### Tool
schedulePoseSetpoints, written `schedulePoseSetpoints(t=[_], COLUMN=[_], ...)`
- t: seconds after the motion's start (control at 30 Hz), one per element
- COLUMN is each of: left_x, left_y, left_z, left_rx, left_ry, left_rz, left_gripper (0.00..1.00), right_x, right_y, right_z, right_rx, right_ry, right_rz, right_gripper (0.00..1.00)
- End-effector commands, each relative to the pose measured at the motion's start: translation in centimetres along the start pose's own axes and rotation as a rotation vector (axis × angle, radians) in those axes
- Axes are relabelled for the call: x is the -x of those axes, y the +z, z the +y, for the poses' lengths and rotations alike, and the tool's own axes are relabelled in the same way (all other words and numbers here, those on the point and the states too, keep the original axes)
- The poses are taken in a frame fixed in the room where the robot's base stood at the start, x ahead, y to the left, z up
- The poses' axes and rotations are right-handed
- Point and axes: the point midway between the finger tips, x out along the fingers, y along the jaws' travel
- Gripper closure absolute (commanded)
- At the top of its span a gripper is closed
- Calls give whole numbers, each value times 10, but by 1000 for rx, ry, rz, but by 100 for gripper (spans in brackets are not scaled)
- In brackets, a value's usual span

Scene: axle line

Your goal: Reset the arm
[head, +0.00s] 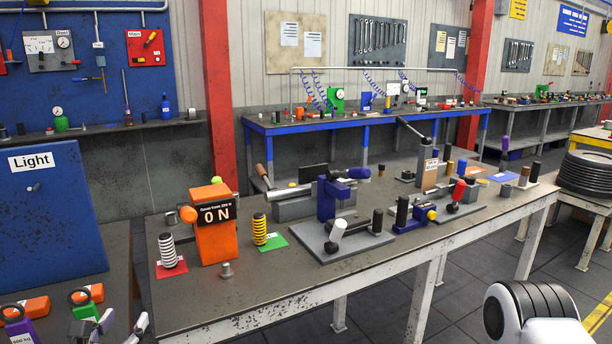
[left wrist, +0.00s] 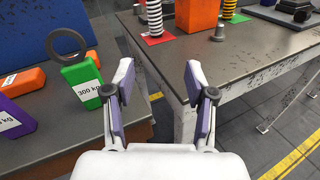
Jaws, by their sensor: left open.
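My left gripper (head: 120,328) is at the bottom left of the head view, only its finger ends showing. In the left wrist view its two fingers (left wrist: 155,85) are spread apart with nothing between them. They are over the gap between the left bench and the main workbench. A green 300 kg weight (left wrist: 82,85) with a dark ring stands on the left bench, left of the fingers and apart from them. My right gripper is not in view.
The main workbench (head: 270,290) holds an orange ON box (head: 214,232), a white spring (head: 168,250), a yellow spring (head: 259,228) and several fixtures. A blue Light panel (head: 45,220) stands at left. Black tyres (head: 587,172) are stacked at right. The workbench's front strip is mostly clear.

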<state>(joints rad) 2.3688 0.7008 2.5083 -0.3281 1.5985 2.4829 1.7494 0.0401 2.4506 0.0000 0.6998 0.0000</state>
Motion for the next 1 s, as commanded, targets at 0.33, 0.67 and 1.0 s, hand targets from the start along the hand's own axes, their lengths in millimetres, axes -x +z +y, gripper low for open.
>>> schedulePoseSetpoints(t=[0.33,0.67,1.0], left_x=[9,73,236], left_y=[-69,-196,-318], left_z=[-39,-92,-119], left_rx=[-532,-1438,-2236], left_ry=[-182,-765,-2021], left_rz=[211,403,-115], left_gripper=[44,44,44], right_x=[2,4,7], right_y=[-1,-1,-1], right_z=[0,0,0], right_rx=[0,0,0], right_ry=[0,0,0], right_rz=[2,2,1], right_gripper=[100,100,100])
